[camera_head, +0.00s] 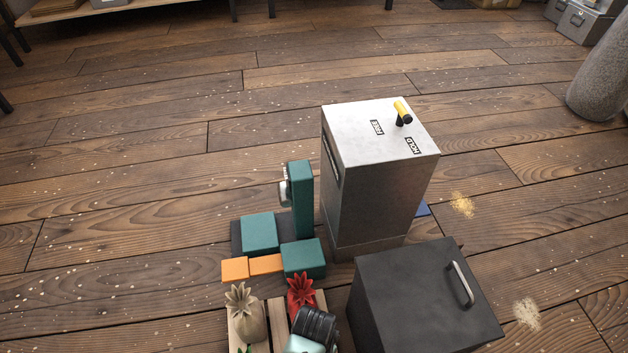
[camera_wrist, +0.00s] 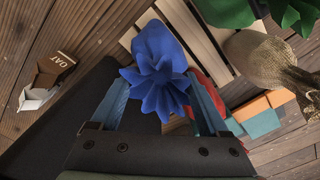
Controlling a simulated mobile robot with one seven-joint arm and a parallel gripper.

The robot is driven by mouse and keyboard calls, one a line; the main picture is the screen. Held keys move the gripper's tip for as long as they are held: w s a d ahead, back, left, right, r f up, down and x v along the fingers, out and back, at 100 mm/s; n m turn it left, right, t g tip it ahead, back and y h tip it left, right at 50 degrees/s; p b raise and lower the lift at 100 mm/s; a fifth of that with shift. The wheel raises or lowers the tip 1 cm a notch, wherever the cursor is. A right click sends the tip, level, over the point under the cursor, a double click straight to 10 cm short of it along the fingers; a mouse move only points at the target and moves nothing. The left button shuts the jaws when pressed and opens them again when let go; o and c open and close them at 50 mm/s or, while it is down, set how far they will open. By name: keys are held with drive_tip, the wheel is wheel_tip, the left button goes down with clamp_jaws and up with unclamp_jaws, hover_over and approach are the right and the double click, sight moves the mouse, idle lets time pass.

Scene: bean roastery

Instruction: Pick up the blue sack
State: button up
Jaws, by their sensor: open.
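The blue sack (camera_wrist: 160,48) stands on a pale slatted pallet (camera_wrist: 206,32) in the wrist view, its ruffled, gathered top towards the camera. My gripper (camera_wrist: 161,98) is open, one finger on each side of the ruffled top. I cannot tell whether either finger touches it. In the head view my wrist (camera_head: 312,330) shows at the bottom edge, over the pallet (camera_head: 279,318); the blue sack is out of sight there.
A red sack (camera_head: 301,292) and a burlap sack (camera_head: 248,315) stand close by. A green sack (camera_wrist: 298,14) is also near. Teal blocks (camera_head: 259,234), a dark box (camera_head: 420,290) and a metal cabinet (camera_head: 377,190) surround the pallet. An OAT box (camera_wrist: 48,78) lies left in the wrist view.

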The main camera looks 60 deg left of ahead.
clamp_jaws()
idle(0.4)
idle(0.9)
drive_tip(key=shift+w, duration=0.1)
